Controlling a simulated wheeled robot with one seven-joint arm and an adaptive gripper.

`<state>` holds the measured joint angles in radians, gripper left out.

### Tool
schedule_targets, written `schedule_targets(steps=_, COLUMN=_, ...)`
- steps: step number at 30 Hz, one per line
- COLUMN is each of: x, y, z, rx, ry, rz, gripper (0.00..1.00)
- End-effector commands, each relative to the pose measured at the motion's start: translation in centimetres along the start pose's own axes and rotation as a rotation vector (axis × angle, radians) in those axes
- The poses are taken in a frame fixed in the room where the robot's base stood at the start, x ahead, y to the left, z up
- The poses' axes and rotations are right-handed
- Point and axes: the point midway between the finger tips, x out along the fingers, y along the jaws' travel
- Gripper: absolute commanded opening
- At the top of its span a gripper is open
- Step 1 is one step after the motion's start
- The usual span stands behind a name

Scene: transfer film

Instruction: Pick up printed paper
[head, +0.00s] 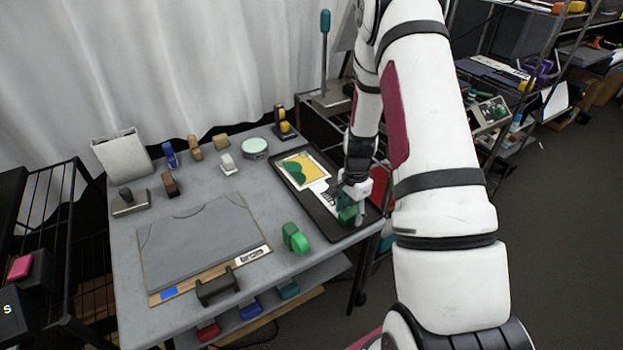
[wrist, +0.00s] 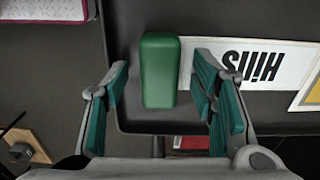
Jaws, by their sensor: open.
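A printed sheet with a yellow and green picture (head: 303,170) lies in the black tray (head: 283,177) at the table's right side. A white paper strip reading "Hills" (wrist: 250,64) lies beside it; a yellow-bordered corner of the picture (wrist: 312,96) shows at the wrist view's right edge. My gripper (head: 352,212) is over the tray's near end, pointing down. In the wrist view my gripper (wrist: 161,72) is open, with a green block (wrist: 160,85) between its fingers and a gap on both sides.
A grey board (head: 200,240) lies on the table (head: 135,290). A green tape roll (head: 295,239) stands near the front edge. A round tin (head: 254,148), stamps and a white bin (head: 122,155) stand at the back. A wire shelf is at the left.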

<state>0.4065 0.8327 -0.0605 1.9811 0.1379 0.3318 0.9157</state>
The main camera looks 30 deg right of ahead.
Motion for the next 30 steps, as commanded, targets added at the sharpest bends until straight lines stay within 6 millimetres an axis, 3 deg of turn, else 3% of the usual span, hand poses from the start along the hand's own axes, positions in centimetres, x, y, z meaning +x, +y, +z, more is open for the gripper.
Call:
schedule_targets(steps=9, x=0.49, y=0.01, z=-0.01, rx=-0.001, ry=0.0, rz=0.0, gripper=0.49)
schedule_targets(steps=15, x=0.47, y=0.0, z=0.0, rx=-0.001, ry=0.0, rz=0.0, gripper=0.04)
schedule_targets(steps=16, x=0.47, y=0.0, z=0.0, rx=-0.001, ry=0.0, rz=0.0, gripper=0.0)
schedule_targets(steps=30, x=-0.37, y=-0.11, z=-0.03, rx=-0.001, ry=0.002, rz=-0.003, gripper=0.0)
